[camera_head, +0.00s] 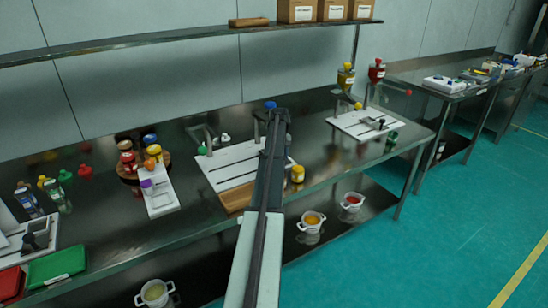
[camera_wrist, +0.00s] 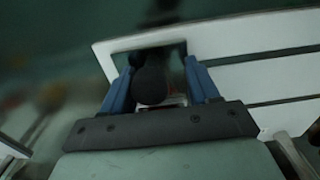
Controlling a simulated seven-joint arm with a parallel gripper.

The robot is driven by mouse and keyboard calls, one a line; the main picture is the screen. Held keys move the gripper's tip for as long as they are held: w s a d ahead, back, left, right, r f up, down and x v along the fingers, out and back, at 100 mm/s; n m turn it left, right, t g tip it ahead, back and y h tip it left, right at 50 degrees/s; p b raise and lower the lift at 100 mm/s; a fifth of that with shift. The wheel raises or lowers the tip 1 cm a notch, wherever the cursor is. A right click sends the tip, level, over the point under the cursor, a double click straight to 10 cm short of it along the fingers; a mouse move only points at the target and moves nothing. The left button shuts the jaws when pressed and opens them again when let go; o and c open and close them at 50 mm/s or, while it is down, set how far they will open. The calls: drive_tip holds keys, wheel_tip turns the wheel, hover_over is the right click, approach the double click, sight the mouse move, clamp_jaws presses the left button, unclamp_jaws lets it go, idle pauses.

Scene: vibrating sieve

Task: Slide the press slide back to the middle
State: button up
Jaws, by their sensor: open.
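My gripper (camera_head: 276,117) reaches over the right part of the white slotted panel (camera_head: 222,158) on the steel bench; the arm hides part of that panel. In the wrist view my gripper (camera_wrist: 158,66) is open, with a blue finger on each side of a dark round knob (camera_wrist: 151,86), which looks like the press slide's handle. Whether the fingers touch it I cannot tell. Behind the knob is a dark opening in the white panel (camera_wrist: 240,38), near its left edge. In the head view the knob is hidden behind my gripper.
A yellow jar (camera_head: 297,174) stands just right of my arm. A wooden block (camera_head: 236,197) lies at the panel's front edge. Another white plate (camera_head: 345,122) with a black piece is farther right. A shelf (camera_head: 180,42) runs above. Bottles and a purple-capped item stand left.

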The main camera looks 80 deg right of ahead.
drive_tip(key=shift+w+a, duration=4.35)
drive_tip(key=shift+a, duration=0.05)
drive_tip(key=shift+o, duration=0.3)
drive_tip(key=o, duration=0.7)
drive_tip(key=shift+r, duration=0.1)
wheel_tip(320, 180, up, 9)
